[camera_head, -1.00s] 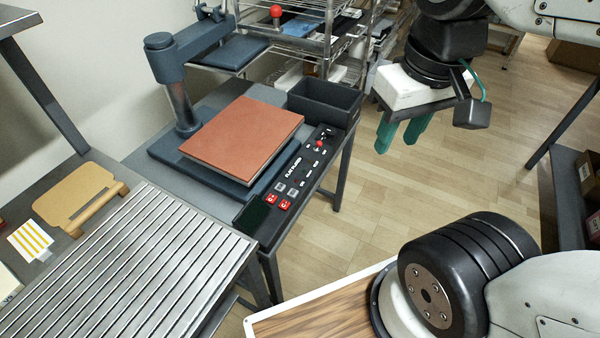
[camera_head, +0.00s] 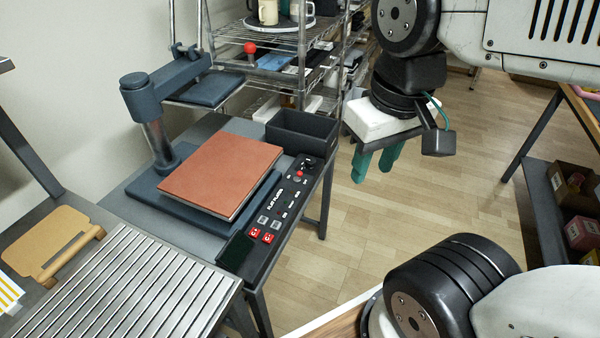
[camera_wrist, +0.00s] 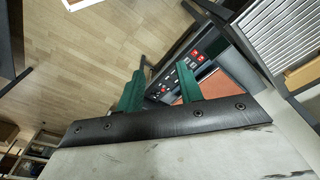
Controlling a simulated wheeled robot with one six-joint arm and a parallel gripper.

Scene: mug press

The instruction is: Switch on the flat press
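The flat press (camera_head: 150,205) stands on a grey table, with a red-brown pad (camera_head: 222,175) on its base. Its upper plate (camera_head: 208,89) is swung off to the back, away from the pad. The black control panel (camera_head: 287,207) runs along the press's right side, with two red switches (camera_head: 262,236) at its near end, a dark display and a red-topped control (camera_head: 300,173) farther back. The red switches also show in the wrist view (camera_wrist: 197,56). My gripper (camera_head: 372,174), with green fingers spread apart, is empty and hangs right of the panel, apart from it.
A black bin (camera_head: 302,132) sits behind the panel. A slatted metal surface (camera_head: 130,295) is at the near left. A wire rack (camera_head: 300,50) with mugs is behind. Open wooden floor (camera_head: 420,210) lies right of the press.

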